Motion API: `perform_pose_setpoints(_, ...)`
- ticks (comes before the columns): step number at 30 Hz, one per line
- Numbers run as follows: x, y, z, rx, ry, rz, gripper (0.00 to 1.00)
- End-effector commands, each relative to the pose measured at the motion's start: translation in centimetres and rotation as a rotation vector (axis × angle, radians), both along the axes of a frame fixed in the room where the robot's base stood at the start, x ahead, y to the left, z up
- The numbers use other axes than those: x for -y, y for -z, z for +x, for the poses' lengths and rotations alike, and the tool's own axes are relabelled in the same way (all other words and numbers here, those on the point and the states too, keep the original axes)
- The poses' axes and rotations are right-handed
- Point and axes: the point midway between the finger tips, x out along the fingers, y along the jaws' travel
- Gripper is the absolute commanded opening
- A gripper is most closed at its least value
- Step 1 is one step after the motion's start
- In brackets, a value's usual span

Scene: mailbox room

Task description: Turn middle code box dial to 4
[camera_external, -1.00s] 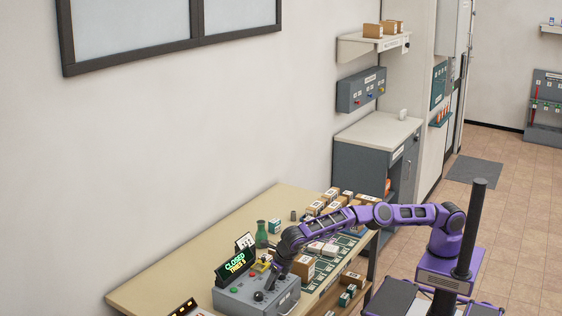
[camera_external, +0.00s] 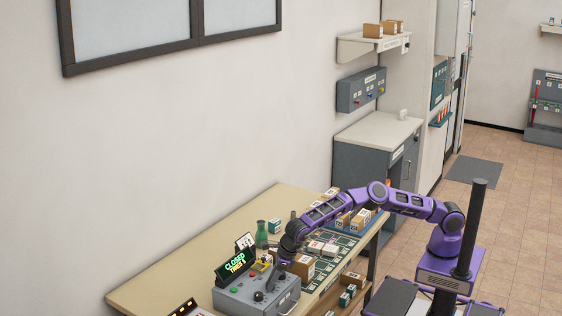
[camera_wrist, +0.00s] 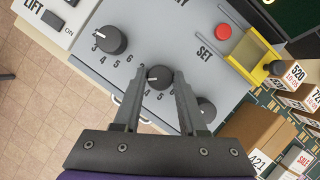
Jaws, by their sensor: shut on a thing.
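The grey code box (camera_external: 236,299) stands on the front of the bench, and its top panel (camera_wrist: 170,35) fills much of the wrist view. The middle dial (camera_wrist: 158,77) is a round black knob with a white pointer mark that seems to point to the upper left. Numbers including 4, 5 and 6 show beside it. My gripper (camera_wrist: 159,72) is shut on this dial, one finger on each side. In the external view my gripper (camera_external: 274,277) is over the box and hides the middle dial.
Another dial (camera_wrist: 110,40) sits to the left, and a third (camera_wrist: 205,106) is partly hidden by the right finger. A red button (camera_wrist: 223,31) and a yellow holder (camera_wrist: 253,58) are close by. Cartons (camera_wrist: 258,137) crowd the right. A lit sign (camera_external: 236,263) reads CLOSED.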

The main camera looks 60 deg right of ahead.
Motion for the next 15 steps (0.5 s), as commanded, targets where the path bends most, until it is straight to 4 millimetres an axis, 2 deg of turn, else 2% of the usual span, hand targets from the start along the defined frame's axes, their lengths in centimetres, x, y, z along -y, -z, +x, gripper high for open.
perform_pose_setpoints(15,0.20,0.05,0.30,-0.001,-0.478,0.004,0.00)
